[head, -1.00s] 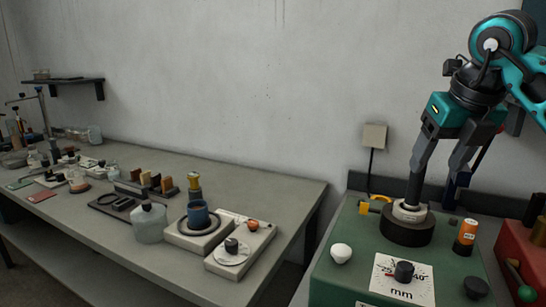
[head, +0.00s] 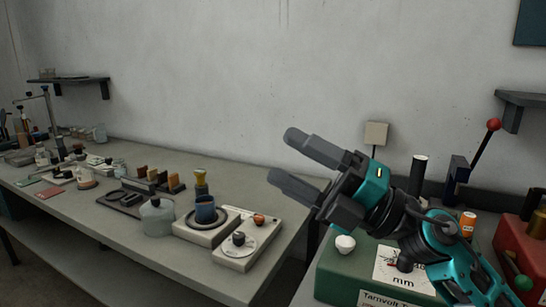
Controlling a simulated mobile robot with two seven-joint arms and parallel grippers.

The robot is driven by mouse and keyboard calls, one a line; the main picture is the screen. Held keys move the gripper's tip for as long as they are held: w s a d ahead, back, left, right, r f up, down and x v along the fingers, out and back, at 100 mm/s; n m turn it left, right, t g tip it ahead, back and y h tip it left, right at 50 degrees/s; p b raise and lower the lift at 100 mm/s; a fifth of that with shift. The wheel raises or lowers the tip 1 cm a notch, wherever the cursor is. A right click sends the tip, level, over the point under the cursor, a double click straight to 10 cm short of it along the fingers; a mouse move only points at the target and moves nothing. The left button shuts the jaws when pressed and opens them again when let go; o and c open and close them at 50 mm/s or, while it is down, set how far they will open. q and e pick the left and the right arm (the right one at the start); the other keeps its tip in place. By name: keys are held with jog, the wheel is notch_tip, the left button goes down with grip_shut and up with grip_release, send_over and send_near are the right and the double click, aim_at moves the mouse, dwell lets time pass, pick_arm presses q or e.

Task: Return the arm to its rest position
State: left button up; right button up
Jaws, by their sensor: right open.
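My right gripper (head: 286,157) is open and empty. Its two dark fingers point up and to the left, in front of the wall and the right end of the long bench. My teal right arm (head: 450,240) comes in from the lower right and hides much of the green machine (head: 342,275). A dark upright cylinder with a pale top (head: 418,172) shows behind the arm; its base is hidden. My left gripper is not in the head view.
A red-knobbed lever (head: 493,125), an orange cylinder (head: 467,223) and a red box (head: 515,245) stand at right.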

jog(key=w+d+f+m+t+h, duration=0.2)
jog(key=d+f+m+t+h, duration=0.6)
jog(key=m, duration=0.5)
jog(key=w+d+f+m+t+h, duration=0.25)
jog(key=d+m+t+h, duration=0.35)
jog(key=m+h, duration=0.55)
jog(key=s+d+f+m+g+h, duration=0.35)
jog(key=f+m+g, duration=0.2)
jog(key=f, duration=0.55)
jog(key=s+f+m+g+y, duration=0.1)
jog(key=s+f+m+g, duration=0.1)
jog(key=s+f+g, duration=0.6)
jog(key=s+f+m+g+y, duration=0.1)
jog(key=s+f+g, duration=0.4)
jog(key=s+f, duration=0.7)
jog(key=w+a+f+t+y, duration=0.1)
jog(key=w+a+f+t, duration=0.1)
jog(key=w+f+t, duration=0.3)
jog(key=f+t, duration=0.1)
jog(key=t, duration=0.2)
jog(key=shift+a+n+y, duration=0.3)
jog(key=shift+a, duration=0.1)
